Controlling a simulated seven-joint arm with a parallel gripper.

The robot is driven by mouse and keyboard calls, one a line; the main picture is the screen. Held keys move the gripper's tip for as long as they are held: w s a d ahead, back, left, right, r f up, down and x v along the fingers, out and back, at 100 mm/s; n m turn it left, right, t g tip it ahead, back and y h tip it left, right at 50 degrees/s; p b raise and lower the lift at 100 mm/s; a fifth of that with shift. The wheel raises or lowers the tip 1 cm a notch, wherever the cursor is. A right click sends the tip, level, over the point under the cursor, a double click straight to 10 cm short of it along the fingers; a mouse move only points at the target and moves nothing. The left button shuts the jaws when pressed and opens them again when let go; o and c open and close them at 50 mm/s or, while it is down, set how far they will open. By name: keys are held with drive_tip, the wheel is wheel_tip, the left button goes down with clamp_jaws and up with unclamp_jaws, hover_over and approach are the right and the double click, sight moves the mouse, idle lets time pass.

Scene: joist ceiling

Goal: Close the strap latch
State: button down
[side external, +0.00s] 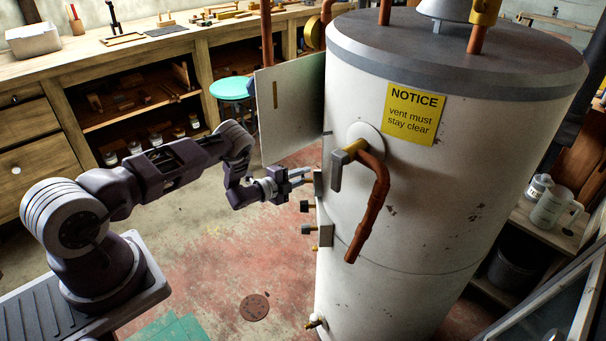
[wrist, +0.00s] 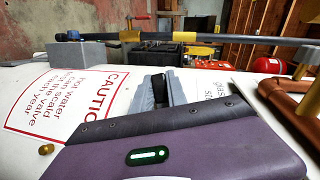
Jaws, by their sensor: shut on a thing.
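My gripper (side external: 302,177) reaches the left side of the white water heater (side external: 400,200), its fingers level and close to the tank wall. In the wrist view my grey fingers (wrist: 160,88) are closed around a small black piece (wrist: 158,90), and my purple gripper body hides what lies below it. I cannot tell for sure whether this piece belongs to the strap latch. Below the fingers in the side view, dark knobs (side external: 306,230) stick out from the tank.
A white hinged panel (side external: 290,112) stands open behind my gripper. A copper pipe with a brass valve (side external: 373,195) juts out to the right. A turquoise stool (side external: 231,88) and a workbench (side external: 150,50) are behind. In the wrist view a grey box (wrist: 78,51) stands on the tank.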

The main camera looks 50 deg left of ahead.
drive_tip(key=shift+s+d+f+n+g+h, duration=0.15)
drive_tip(key=shift+f+n+g+h, duration=0.2)
drive_tip(key=shift+n+g, duration=0.25)
drive_tip(key=shift+s+f+n+g+h, duration=0.1)
drive_tip(key=shift+f+n+g+h, duration=0.2)
drive_tip(key=shift+n+g, duration=0.3)
drive_tip(key=shift+f, duration=0.1)
drive_tip(key=c, duration=1.3)
unclamp_jaws()
